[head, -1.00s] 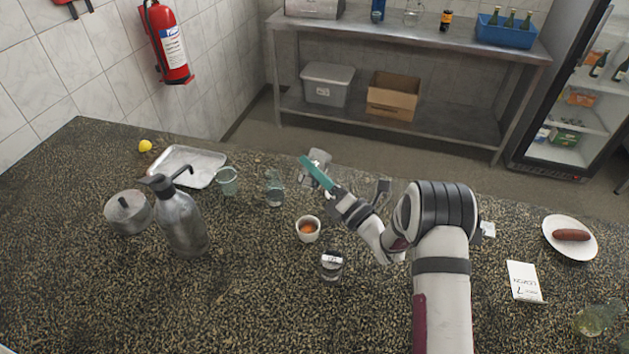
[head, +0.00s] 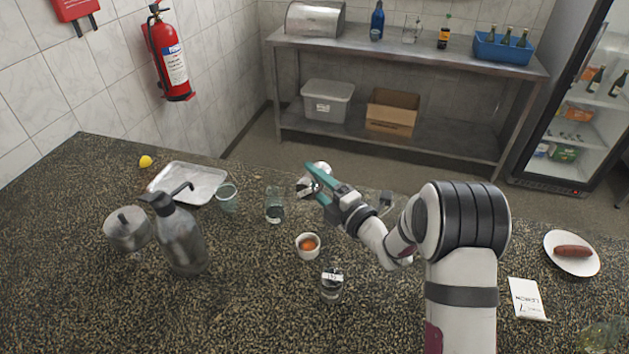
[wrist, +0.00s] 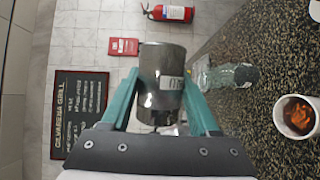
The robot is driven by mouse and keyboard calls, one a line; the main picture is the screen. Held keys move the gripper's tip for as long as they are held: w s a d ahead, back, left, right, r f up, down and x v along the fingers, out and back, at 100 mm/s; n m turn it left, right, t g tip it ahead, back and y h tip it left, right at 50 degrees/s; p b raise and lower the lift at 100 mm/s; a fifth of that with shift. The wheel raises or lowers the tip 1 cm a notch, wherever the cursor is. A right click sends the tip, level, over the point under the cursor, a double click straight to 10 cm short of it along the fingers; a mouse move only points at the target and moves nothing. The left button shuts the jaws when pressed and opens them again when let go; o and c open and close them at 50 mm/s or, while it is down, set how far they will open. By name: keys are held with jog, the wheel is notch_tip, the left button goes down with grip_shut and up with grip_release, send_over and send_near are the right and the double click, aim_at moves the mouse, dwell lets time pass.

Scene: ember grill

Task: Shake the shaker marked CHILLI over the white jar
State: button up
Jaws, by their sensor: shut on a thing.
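My gripper (head: 318,182) is shut on a small clear-and-grey shaker (wrist: 163,75), held tilted above the counter. A pale label shows on its side, but I cannot read it fully. The held shaker (head: 308,187) is partly hidden by the teal fingers in the head view. The white jar (head: 309,252), with orange-red contents, stands upright on the counter, below and nearer the head camera than the gripper. In the wrist view the jar (wrist: 279,117) is at the right edge, to the side of the shaker.
Another labelled shaker (head: 332,285) stands in front of the jar. Glasses (head: 275,206) (head: 227,198), a metal tray (head: 205,184), a pump bottle (head: 182,240) and a metal pot (head: 128,229) are to the left. A plate with a sausage (head: 553,263) and a card (head: 526,298) are right.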

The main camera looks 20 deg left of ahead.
jog(key=m, duration=0.1)
jog(key=m+g+h, duration=0.1)
jog(key=m, duration=0.1)
jog(key=shift+r+m, duration=0.3)
jog(key=shift+r, duration=0.05)
jog(key=shift+m+g, duration=0.5)
jog(key=shift+m, duration=0.3)
jog(key=shift+r+m+g+h, duration=0.15)
jog(key=shift+m+g+h, duration=0.15)
jog(key=shift+m+g, duration=0.35)
jog(key=m+g, duration=0.2)
jog(key=m, duration=0.1)
jog(key=shift+r+m, duration=0.15)
jog(key=shift+m, duration=0.1)
jog(key=m+g, duration=0.2)
jog(key=m, duration=0.1)
jog(key=shift+r, duration=0.3)
